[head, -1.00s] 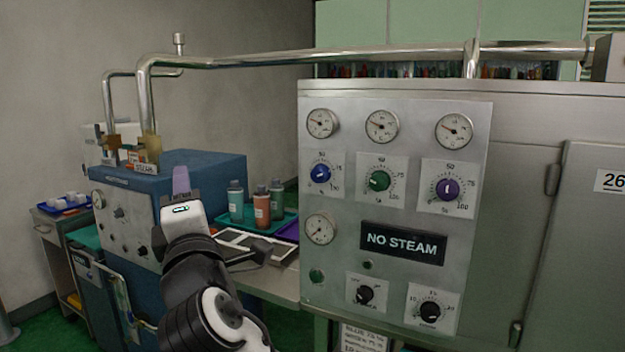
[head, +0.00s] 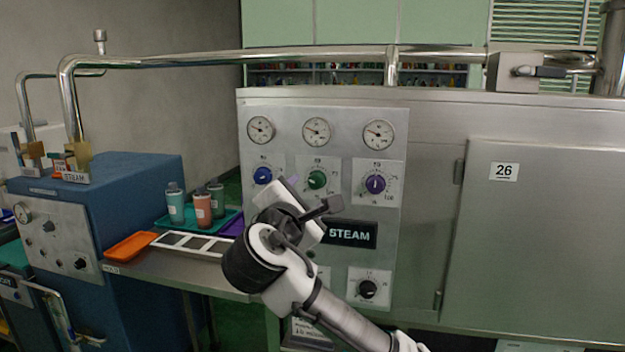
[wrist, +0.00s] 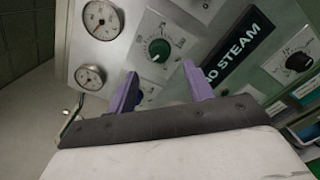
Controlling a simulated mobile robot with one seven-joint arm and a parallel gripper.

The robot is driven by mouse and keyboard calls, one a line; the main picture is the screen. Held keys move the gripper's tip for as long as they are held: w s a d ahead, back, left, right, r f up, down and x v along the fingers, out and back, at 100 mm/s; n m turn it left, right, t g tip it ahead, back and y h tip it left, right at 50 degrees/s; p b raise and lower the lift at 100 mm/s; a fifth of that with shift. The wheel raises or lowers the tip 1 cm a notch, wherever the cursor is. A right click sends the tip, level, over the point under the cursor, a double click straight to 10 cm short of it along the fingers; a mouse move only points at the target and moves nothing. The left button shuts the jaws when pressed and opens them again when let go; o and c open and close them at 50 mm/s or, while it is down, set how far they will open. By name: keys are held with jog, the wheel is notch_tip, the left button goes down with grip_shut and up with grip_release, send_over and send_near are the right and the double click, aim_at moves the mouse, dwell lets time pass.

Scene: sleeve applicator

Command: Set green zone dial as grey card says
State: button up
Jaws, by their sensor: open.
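The green zone dial (head: 317,179) is the middle knob in the panel's row of three, on a white scale plate. It also shows in the wrist view (wrist: 158,50), beyond my fingertips and a little above the gap between them. Its exact setting is too small to read. My gripper (wrist: 162,86) is open and empty, its two purple fingers apart and pointing at the panel. I see no contact with the dial. I cannot identify the grey card. A pale printed card (head: 305,328) hangs below the panel, its text unreadable and partly cut off.
A blue dial (head: 262,175) and a purple dial (head: 375,184) flank the green one. The NO STEAM sign (wrist: 232,50) lies below them, and a black dial (head: 368,289) lower still. Bottles stand on a teal tray (head: 178,223) at left.

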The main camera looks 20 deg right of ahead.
aim_at(315, 183)
jog(key=p+x, duration=0.1)
jog(key=x, duration=0.5)
jog(key=shift+w+d+p, duration=0.2)
jog(key=shift+w+p, duration=0.1)
jog(key=shift+w, duration=0.05)
jog(key=c, duration=1)
jog(key=shift+f, duration=0.1)
